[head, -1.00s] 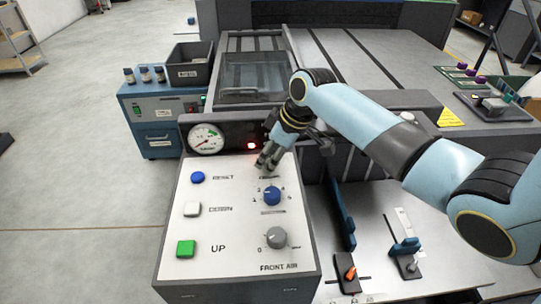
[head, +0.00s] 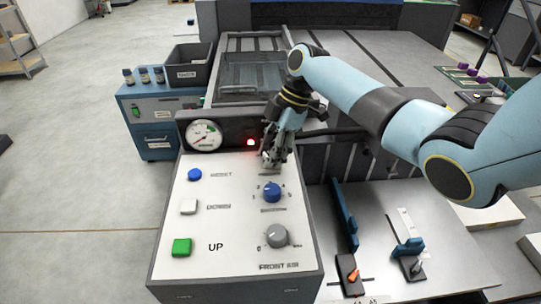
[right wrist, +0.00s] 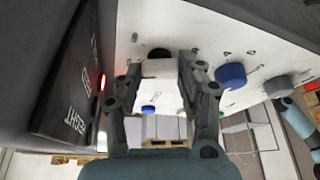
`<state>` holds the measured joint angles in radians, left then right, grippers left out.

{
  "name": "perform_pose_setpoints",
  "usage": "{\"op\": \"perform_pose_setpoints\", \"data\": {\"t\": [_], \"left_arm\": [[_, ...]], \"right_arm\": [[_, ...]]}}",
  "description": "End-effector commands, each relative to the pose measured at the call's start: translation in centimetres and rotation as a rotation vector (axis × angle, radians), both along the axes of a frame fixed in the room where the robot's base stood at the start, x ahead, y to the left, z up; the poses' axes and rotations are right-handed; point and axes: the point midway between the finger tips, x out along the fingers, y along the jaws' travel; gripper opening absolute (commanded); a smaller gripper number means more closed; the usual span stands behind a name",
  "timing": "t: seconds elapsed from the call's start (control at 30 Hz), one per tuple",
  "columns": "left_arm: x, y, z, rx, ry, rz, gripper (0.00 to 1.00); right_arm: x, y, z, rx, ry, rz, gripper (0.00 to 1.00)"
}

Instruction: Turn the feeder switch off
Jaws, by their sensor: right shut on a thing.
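The control panel (head: 228,215) has a white sloping face. The feeder switch (right wrist: 158,68) shows in the right wrist view as a small pale piece with a dark part, between my fingertips. In the head view my gripper mostly hides it at the panel's top right. My right gripper (head: 271,158) is shut on the switch; its fingers also show in the right wrist view (right wrist: 160,75). The switch's exact setting cannot be read. A red lamp (head: 250,142) glows just left of the gripper. My left gripper is not in view.
A blue knob (head: 271,192) and a grey knob (head: 277,236) sit below the gripper. Blue, white and green (head: 182,247) buttons line the panel's left side. A round gauge (head: 204,135) stands behind. The feed table with blue guides (head: 344,215) lies right.

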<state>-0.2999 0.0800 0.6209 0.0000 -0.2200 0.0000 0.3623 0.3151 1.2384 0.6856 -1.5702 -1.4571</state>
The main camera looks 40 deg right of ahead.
Motion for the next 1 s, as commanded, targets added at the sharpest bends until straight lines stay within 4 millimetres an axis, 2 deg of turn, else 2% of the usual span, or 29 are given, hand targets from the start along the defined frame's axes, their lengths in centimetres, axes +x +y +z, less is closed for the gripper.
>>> {"op": "perform_pose_setpoints", "data": {"t": [0.4, 0.93, 0.97, 1.0], "left_arm": [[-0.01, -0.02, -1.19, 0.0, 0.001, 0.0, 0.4], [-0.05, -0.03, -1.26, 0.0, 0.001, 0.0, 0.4], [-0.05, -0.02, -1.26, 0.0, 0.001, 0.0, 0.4], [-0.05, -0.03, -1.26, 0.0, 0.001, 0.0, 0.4]], "right_arm": [[0.12, 0.01, -0.06, 0.0, -0.001, 0.175, 0.05], [0.08, 0.01, -0.01, -0.001, -0.001, 0.198, 0.05], [0.08, 0.01, -0.01, -0.001, 0.0, 0.197, 0.41], [0.08, 0.01, -0.01, -0.001, 0.0, 0.197, 0.47]]}}
